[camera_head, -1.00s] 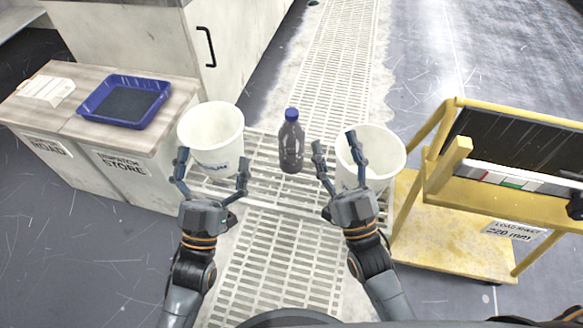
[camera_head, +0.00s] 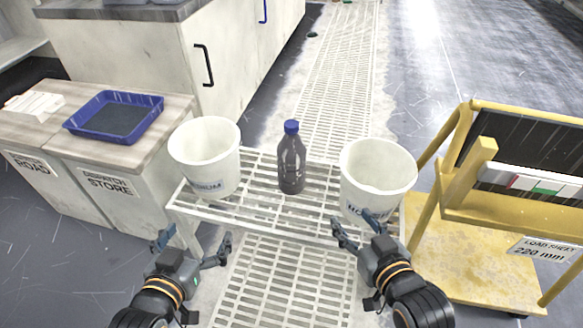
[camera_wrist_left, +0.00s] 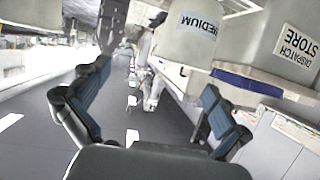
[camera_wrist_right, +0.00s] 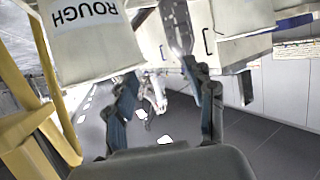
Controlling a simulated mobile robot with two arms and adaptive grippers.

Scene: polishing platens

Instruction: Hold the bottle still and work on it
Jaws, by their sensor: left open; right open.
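A dark grey bottle (camera_head: 291,164) with a blue cap (camera_head: 291,126) stands upright on the white slatted rack (camera_head: 262,214), between two white buckets. In the head view my left gripper (camera_head: 193,246) is open and empty, low in front of the rack's left side. My right gripper (camera_head: 356,226) is open and empty, in front of the right bucket. Both are apart from the bottle. The left wrist view shows the open left fingers (camera_wrist_left: 150,108) with nothing between them; the right wrist view shows the open right fingers (camera_wrist_right: 165,95), also empty.
The left bucket (camera_head: 205,150) and right bucket (camera_head: 378,170) flank the bottle; the right wrist view shows one labelled ROUGH (camera_wrist_right: 85,35). A blue tray (camera_head: 114,116) lies on the cabinet at left. A yellow cart (camera_head: 470,255) stands at right.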

